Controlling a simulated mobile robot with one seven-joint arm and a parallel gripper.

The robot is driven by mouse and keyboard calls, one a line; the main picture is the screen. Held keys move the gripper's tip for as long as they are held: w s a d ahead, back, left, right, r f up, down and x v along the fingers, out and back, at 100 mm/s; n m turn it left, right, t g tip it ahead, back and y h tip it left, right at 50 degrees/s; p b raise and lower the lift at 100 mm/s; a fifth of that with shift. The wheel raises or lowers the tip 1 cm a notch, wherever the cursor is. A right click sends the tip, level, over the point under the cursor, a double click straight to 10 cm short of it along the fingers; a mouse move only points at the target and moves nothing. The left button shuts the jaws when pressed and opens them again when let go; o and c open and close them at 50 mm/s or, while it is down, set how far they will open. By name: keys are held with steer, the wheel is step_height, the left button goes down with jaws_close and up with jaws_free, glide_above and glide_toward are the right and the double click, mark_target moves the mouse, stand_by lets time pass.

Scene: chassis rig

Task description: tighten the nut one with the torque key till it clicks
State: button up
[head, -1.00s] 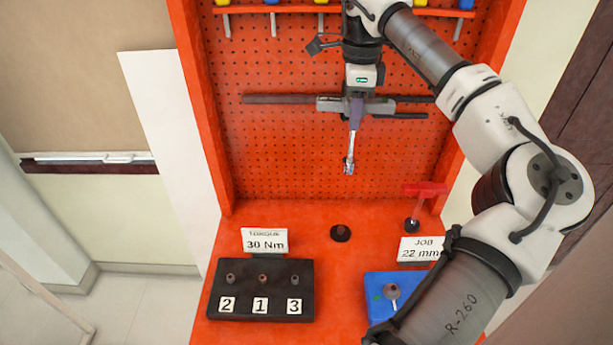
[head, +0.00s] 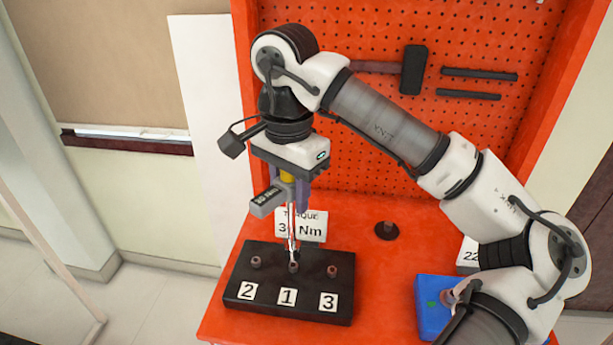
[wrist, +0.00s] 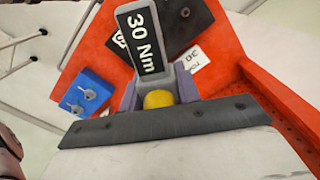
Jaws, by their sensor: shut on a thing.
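My gripper (head: 288,190) is shut on the torque key, whose grey box and yellow part show between the purple-grey fingers. The key (head: 268,199) has a thin silver shaft pointing down. Its end is at nut one (head: 294,267), the middle nut on the black block (head: 250,305), behind the label 1; the exact fit is too small to tell. Nut two (head: 256,262) and nut three (head: 333,271) stand on either side. In the wrist view the key (wrist: 143,40) reads 30 Nm, and my gripper's fingers (wrist: 158,96) close around its yellow part; the shaft's end is hidden.
A white card (head: 310,229) reading 30 Nm stands behind the block, partly covered by the key. A blue tray (head: 428,300) is at the right, partly behind my arm. A dark round holder (head: 386,231) stands on the red bench. Tools hang on the pegboard.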

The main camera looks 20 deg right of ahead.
steer(key=shift+f+b, duration=1.1)
steer(key=shift+f, duration=1.15)
steer(key=m+p, duration=0.1)
steer(key=m, duration=0.3)
steer(key=shift+r+m, duration=0.15)
steer(key=shift+m, duration=0.25)
steer(key=m+p, duration=0.1)
steer(key=m, duration=0.3)
steer(key=shift+m, duration=0.7)
steer(key=shift+m+b, duration=1.45)
steer(key=shift+m, duration=1.85)
steer(key=shift+n, duration=0.5)
